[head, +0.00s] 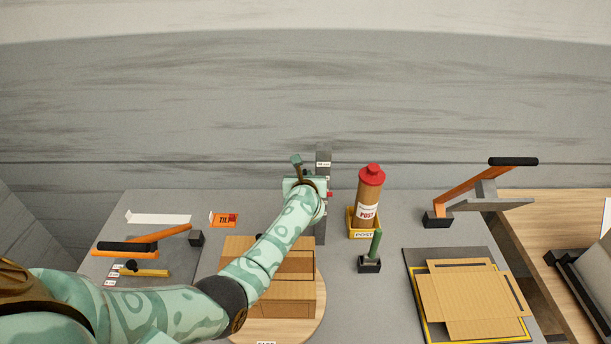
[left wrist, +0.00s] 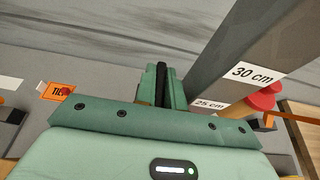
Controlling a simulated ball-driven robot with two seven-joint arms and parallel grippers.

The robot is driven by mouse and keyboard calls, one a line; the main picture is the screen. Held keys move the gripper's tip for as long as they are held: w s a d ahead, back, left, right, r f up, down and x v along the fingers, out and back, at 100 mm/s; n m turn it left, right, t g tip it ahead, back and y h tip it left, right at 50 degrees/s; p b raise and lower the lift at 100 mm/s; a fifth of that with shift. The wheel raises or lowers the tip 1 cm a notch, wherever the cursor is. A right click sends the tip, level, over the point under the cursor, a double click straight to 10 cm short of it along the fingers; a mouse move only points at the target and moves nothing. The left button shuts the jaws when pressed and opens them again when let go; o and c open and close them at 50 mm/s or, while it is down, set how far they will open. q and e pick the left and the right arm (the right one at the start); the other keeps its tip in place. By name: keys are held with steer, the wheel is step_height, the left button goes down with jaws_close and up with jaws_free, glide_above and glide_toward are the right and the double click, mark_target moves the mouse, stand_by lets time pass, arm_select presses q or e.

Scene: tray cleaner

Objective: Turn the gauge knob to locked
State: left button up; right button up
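The gauge is a grey upright post (head: 323,160) at the back middle of the table, with a "30 cm" label near its top. It also shows in the left wrist view (left wrist: 225,60), with "30 cm" and "25 cm" labels. A small red part (head: 330,194), perhaps the knob, shows at the post's right side, partly hidden. My left gripper (head: 297,162) is raised at the post's left side. In the left wrist view its green fingers (left wrist: 163,85) are close together with a dark strip between; I cannot tell whether they touch the gauge. My right gripper is out of view.
A red-capped tube (head: 370,195) stands in a yellow holder right of the post. A green-handled lever (head: 373,247) stands before it. A cardboard box (head: 290,295) sits under my left arm.

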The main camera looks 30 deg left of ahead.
arm_select(q)
jaws_close()
steer(key=shift+r+p, duration=0.1)
steer(key=shift+p, duration=0.25)
steer(key=m+h+p, duration=0.2)
steer(key=h+p, duration=0.1)
steer(key=m+t+h+p, duration=0.1)
steer(key=p, duration=0.1)
steer(key=shift+w+a+r+m, duration=0.1)
steer(key=shift+r+m, duration=0.2)
steer(key=shift+m, duration=0.1)
steer(key=shift+f+m+h+p, duration=0.1)
steer(key=shift+m+h+p, duration=0.2)
steer(key=shift+h+p, duration=0.15)
steer(key=shift+f, duration=0.15)
steer(key=shift+o, duration=2.1)
jaws_free()
steer(key=shift+f, duration=0.1)
